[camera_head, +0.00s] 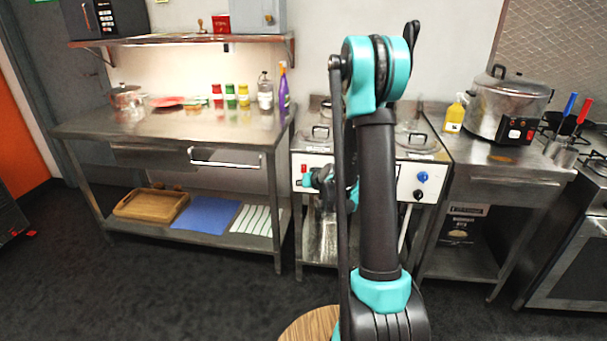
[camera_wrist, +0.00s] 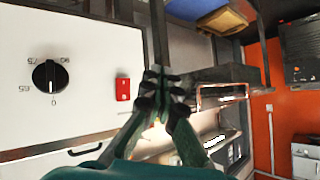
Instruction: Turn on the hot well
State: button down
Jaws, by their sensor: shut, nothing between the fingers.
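The hot well (camera_head: 322,150) is a steel counter unit with lidded wells and a white front panel, partly hidden behind my arm. A red switch (camera_head: 304,169) is at the panel's left end. In the wrist view the red switch (camera_wrist: 123,88) sits on the white panel beside a black dial (camera_wrist: 50,76) marked 0, 65, 75 and 90, its pointer appearing to be toward 0. My gripper (camera_wrist: 160,82) is shut and empty, just right of the switch in that view, with a gap in the picture. Whether the fingers touch the panel is unclear. In the head view, the fingertips are hard to make out.
A steel table (camera_head: 180,122) with jars and bottles stands left of the hot well; its lower shelf holds a wooden tray (camera_head: 152,204). A blue knob (camera_head: 423,176) is on the panel's right. A large cooker (camera_head: 507,107) stands further right.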

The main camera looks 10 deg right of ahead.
jog(key=w+d, duration=0.2)
jog(key=w, duration=0.5)
jog(key=shift+d+f, duration=0.15)
jog(key=shift+f, duration=0.3)
dwell(1.0)
jog(key=shift+w+d, duration=0.1)
jog(key=shift+w, duration=0.3)
jog(key=shift+w+d, duration=0.1)
jog(key=shift+w, duration=0.2)
dwell(0.6)
jog(key=shift+s, duration=0.1)
jog(key=shift+s+a, duration=0.25)
jog(key=shift+s, duration=0.35)
jog(key=shift+s+a+r, duration=0.1)
jog(key=shift+s+a, duration=0.15)
jog(key=shift+s, duration=0.55)
jog(key=shift+s+a+r, duration=0.15)
jog(key=shift+s+a, duration=0.1)
jog(key=shift+s, duration=0.55)
jog(key=shift+s+a+r, duration=0.1)
jog(key=shift+s+a, duration=0.15)
jog(key=shift+s, duration=0.55)
